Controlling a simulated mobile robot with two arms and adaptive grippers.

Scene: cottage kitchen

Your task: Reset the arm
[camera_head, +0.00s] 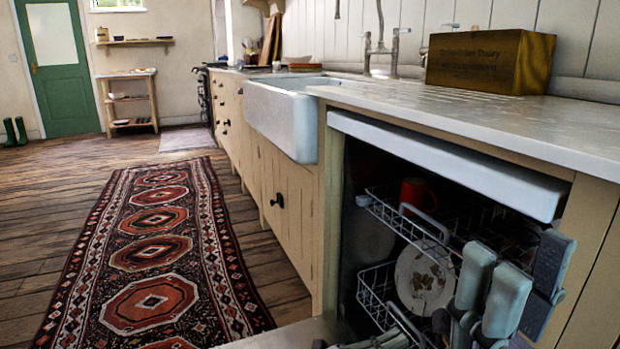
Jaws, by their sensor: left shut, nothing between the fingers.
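My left gripper (492,289) is at the lower right, in front of the open dishwasher. Its two pale grey fingertips point up and sit close together, shut and empty. My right gripper (545,288) shows as dark grey blocks just to the right of it, close to the dishwasher's right side. I cannot tell from this view whether it is open or shut. Most of both arms is below the frame or hidden.
The open dishwasher holds wire racks (378,296), a red mug (418,194) and a patterned plate (424,279). Above, the counter (470,115) carries a wooden box (488,62). A white sink (283,118) is farther back.

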